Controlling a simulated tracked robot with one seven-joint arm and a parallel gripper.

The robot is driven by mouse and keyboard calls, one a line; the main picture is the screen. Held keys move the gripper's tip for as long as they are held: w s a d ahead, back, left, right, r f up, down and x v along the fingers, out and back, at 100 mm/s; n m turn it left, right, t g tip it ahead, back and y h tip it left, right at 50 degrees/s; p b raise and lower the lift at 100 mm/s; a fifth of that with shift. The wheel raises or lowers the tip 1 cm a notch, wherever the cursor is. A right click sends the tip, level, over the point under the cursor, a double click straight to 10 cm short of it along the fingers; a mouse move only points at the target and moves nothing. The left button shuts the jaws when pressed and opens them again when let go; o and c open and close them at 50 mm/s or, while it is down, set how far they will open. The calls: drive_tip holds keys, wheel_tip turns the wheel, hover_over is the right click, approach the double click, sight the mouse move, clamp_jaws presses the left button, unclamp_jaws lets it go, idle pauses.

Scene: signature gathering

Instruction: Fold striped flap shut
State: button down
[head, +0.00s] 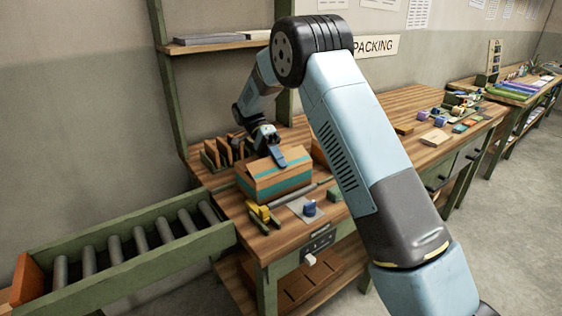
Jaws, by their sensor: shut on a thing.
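A brown cardboard box (284,188) with teal stripes stands on the near end of the wooden bench. Its top panel, the striped flap (262,166), slopes over the box. My gripper (280,161) reaches down from behind, with its blue-grey fingers at the upper edge of this flap. The fingers look shut on the flap, but they are small here and hide the exact contact. How far the flap stands off the box is hard to tell.
A roller conveyor (130,247) meets the bench at the left. Upright brown pieces (222,150) stand behind the box. A yellow tool (262,214) and a small blue item (310,207) lie in front. My arm crosses the bench at the right.

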idle(0.3)
drive_tip(key=c, duration=1.3)
unclamp_jaws()
